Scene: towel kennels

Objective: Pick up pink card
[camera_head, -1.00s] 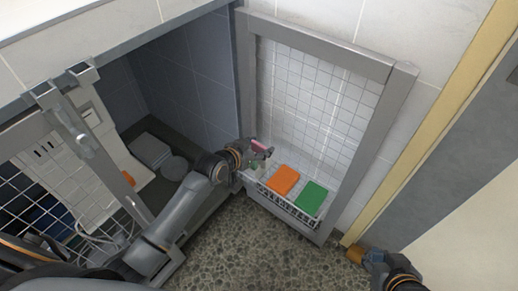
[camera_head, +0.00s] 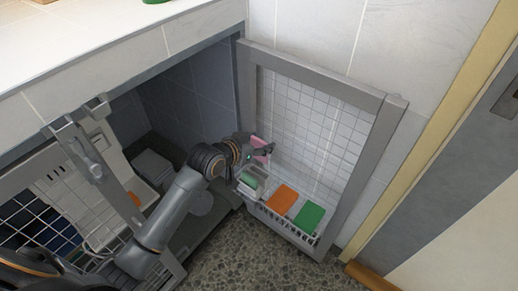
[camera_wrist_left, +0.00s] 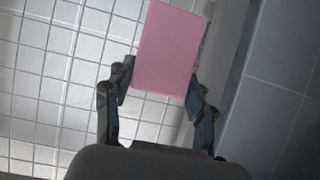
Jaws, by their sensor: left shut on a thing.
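The pink card (camera_head: 260,148) is held in my left gripper (camera_head: 256,153), above the wire basket on the open kennel door. In the left wrist view the pink card (camera_wrist_left: 168,48) sits between the two fingers of the gripper (camera_wrist_left: 160,96), tilted slightly and partly beyond the fingertips. The fingers are shut on it. An orange card (camera_head: 281,199) and a green card (camera_head: 308,215) lie in the basket (camera_head: 283,228) to the lower right of the gripper. My right gripper is not in view.
The mesh door (camera_head: 318,130) stands open with a grey frame close to my left arm. A small clear container with pale green contents (camera_head: 251,180) is at the basket's left end. Pebbled floor (camera_head: 240,255) lies below. A grey box (camera_head: 152,167) is inside the kennel.

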